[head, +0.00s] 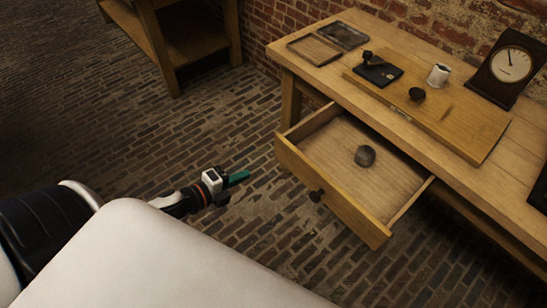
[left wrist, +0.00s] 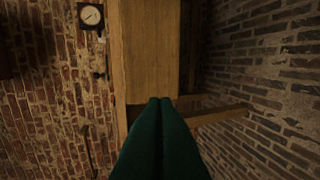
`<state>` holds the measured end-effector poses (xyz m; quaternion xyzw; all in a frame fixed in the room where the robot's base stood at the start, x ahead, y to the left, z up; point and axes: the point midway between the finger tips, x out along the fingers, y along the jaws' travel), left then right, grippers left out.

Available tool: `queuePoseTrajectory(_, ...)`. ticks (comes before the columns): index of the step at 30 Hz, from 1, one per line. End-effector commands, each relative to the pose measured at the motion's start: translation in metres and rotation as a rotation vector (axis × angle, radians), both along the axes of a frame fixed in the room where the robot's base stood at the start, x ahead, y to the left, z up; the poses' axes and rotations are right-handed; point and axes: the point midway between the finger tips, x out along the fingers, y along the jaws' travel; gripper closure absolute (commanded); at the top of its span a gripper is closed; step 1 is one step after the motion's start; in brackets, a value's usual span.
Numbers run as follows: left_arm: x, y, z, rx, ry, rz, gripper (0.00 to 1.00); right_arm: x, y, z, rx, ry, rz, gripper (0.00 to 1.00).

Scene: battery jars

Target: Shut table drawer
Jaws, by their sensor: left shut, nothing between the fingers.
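The table drawer (head: 340,205) is pulled out from under the wooden table (head: 440,70). Its front panel (head: 335,190) faces me and carries a small dark knob (head: 316,196). A dark rounded lump (head: 365,156) lies inside on the drawer floor. My left gripper (head: 245,175), with green fingers, is to the left of the drawer front, apart from it, and is empty. In the left wrist view its green fingers (left wrist: 160,102) are together, in front of a wooden surface (left wrist: 145,50) that I cannot identify for sure. My right gripper is out of view.
On the tabletop are a clock (head: 508,65), a white cup (head: 438,75), a wooden board (head: 470,125), a black device (head: 378,70) and shallow trays (head: 314,50). Another wooden bench (head: 190,45) stands at the back left. Brick floor is clear between gripper and drawer.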

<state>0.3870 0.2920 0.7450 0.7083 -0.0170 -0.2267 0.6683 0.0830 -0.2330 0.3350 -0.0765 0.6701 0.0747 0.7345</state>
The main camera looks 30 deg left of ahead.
Motion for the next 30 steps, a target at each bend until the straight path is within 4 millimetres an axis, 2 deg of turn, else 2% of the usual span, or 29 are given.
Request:
queuePoseTrajectory(12, 0.073, -0.025, -0.023, -0.002, -0.001, 0.002, 1.0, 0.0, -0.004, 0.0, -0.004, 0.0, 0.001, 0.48)
queuePoseTrajectory(18, 0.1, -0.035, -0.024, -0.003, 0.0, 0.003, 1.0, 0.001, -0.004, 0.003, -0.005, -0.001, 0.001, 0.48)
queuePoseTrajectory(22, 0.11, -0.039, -0.025, -0.003, 0.001, 0.003, 1.0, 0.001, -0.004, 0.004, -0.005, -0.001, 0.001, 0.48)
queuePoseTrajectory(30, 0.114, -0.041, -0.026, -0.003, 0.003, 0.002, 1.0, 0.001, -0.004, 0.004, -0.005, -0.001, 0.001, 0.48)
